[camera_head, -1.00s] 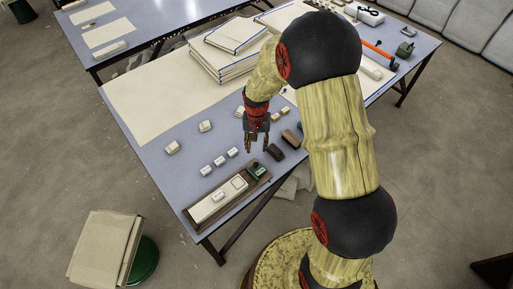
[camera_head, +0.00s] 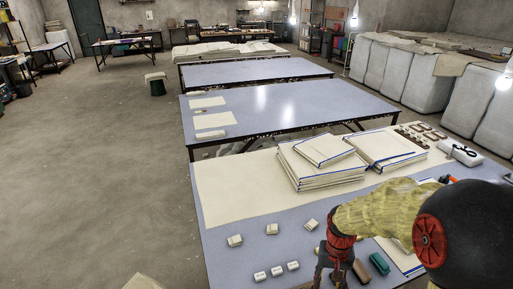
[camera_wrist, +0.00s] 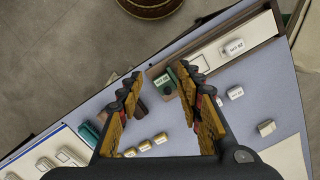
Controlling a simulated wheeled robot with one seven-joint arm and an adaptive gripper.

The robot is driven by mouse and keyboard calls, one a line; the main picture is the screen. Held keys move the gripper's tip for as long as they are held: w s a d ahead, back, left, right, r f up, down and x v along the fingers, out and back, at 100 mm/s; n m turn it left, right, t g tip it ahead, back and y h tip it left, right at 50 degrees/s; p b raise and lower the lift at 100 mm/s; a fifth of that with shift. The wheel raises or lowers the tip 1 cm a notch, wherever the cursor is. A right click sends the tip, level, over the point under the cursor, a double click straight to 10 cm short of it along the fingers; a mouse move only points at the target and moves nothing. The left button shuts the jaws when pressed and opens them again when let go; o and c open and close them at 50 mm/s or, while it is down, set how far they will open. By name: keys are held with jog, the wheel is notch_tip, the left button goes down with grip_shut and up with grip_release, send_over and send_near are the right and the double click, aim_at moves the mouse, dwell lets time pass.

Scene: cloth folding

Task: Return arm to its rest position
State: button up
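My arm comes in at the lower right of the head view, bent over the near table (camera_head: 220,262). My gripper (camera_head: 333,275) points down above the table's front part, partly cut off by the picture's lower edge. In the wrist view my gripper (camera_wrist: 158,83) shows two fingers well apart with nothing held between them. Beyond the fingers lie a green block (camera_wrist: 165,83) and a brown tray (camera_wrist: 230,28) holding a white labelled block (camera_wrist: 233,47). The gripper appears clear of the table top, but its exact height cannot be told.
Folded cream cloths with blue edges (camera_head: 318,172) lie stacked on a cream sheet (camera_head: 230,192). Small white blocks (camera_head: 276,271) are nearby. More tables stand behind; floor at left is open.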

jog(key=s+a+r+t, duration=0.1)
jog(key=s+r+t, duration=0.1)
jog(key=s+r, duration=0.2)
jog(key=s+a+r+n+t, duration=0.1)
jog(key=s+r, duration=0.4)
jog(key=r, duration=0.6)
jog(key=s+a+r+n+t+b, duration=0.1)
jog(key=s+r+t, duration=0.2)
jog(key=r, duration=0.5)
jog(key=shift+s+r+t, duration=0.25)
jog(key=shift+s+t, duration=0.15)
jog(key=shift+s, duration=0.45)
